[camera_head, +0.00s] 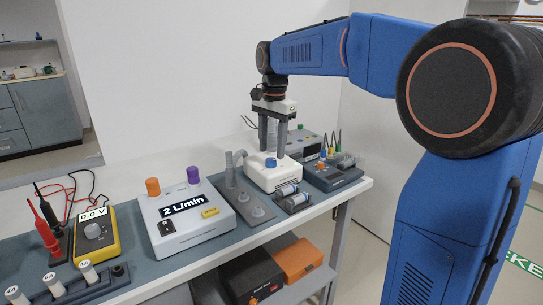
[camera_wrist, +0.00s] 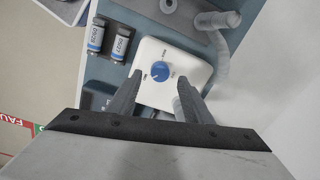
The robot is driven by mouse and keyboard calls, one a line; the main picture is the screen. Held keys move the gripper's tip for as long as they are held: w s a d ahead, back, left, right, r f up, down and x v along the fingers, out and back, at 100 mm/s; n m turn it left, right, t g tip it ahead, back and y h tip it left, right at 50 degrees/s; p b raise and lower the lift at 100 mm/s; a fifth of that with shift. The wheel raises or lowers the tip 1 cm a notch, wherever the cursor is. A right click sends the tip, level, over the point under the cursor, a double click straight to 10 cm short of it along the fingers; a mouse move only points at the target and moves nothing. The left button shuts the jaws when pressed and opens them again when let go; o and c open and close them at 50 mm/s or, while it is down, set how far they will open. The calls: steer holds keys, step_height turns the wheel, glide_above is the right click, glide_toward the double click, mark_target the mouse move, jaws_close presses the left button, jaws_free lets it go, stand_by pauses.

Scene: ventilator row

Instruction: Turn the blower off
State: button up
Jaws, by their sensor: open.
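The blower is a white box with a blue round knob on top. In the head view the box (camera_head: 273,178) stands on the bench with the knob (camera_head: 270,162) on it. In the wrist view the box (camera_wrist: 186,62) shows small labels around the knob (camera_wrist: 160,71), too small to read surely; the white pointer seems aimed lower left. My gripper (camera_head: 272,152) points down over the box, fingers open and empty. In the wrist view my gripper (camera_wrist: 160,80) has one finger on each side of the knob, apart from it. Whether the fingertips are at knob height I cannot tell.
Two small vials (camera_head: 288,191) lie in front of the box. A grey plate with tubes (camera_head: 243,195) stands left of it, then a 2 L/min meter (camera_head: 185,222) and a yellow multimeter (camera_head: 95,235). A grey device (camera_head: 330,175) stands close on the right.

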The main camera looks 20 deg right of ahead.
mark_target(271, 159)
steer(key=shift+f, duration=1.75)
steer(key=shift+c, duration=0.7)
steer(key=c, duration=0.9)
steer(key=shift+w, duration=0.1)
